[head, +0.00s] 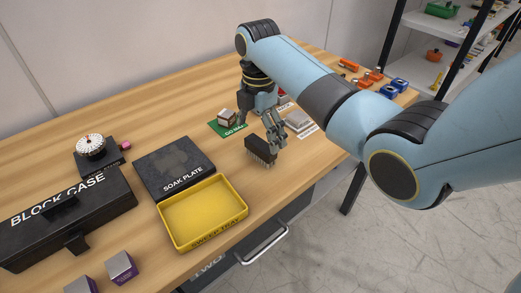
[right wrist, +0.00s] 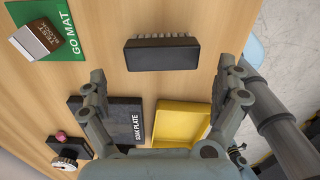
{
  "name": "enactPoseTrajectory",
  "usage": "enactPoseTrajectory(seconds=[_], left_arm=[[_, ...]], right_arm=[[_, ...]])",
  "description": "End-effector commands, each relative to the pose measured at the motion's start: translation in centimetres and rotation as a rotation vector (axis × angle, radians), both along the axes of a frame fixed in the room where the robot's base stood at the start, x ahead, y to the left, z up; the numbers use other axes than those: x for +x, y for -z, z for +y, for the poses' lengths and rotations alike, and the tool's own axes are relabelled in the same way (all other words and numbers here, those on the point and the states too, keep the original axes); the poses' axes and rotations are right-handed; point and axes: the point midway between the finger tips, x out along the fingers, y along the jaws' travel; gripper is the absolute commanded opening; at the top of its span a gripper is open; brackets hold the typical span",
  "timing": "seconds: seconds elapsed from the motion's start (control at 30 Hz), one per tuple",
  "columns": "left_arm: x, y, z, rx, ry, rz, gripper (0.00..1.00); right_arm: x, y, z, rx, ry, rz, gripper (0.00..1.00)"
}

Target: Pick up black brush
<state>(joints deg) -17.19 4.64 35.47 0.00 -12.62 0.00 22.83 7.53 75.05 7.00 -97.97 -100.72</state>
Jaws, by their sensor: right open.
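My right gripper (head: 262,122) is open and empty, above and just behind the brush in the head view. Its two fingers (right wrist: 167,84) are spread wide in the right wrist view and do not touch the brush. My left gripper is not in view.
A yellow sweep tray (head: 203,243) and a black soak plate (head: 174,168) lie left of the brush. The block case (head: 65,220) stands farther left. A green go mat (head: 214,126) with a test block (head: 227,117) lies behind. Bare wood surrounds the brush.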

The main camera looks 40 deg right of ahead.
Motion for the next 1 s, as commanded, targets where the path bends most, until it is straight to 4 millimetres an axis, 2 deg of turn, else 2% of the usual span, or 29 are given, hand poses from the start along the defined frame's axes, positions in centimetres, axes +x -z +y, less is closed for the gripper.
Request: enactPoseTrajectory(seconds=[0.4, 0.67, 1.0], left_arm=[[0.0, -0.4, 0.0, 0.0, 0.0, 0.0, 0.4], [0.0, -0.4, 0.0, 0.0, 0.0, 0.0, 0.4], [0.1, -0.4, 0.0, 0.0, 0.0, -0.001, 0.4]], right_arm=[[-0.2, 5.2, -0.3, 0.001, 0.001, 0.001, 1.0], [-0.2, 5.5, -0.3, 0.0, 0.001, -0.002, 1.0], [-0.2, 5.4, -0.3, 0.0, 0.001, -0.002, 0.57]])
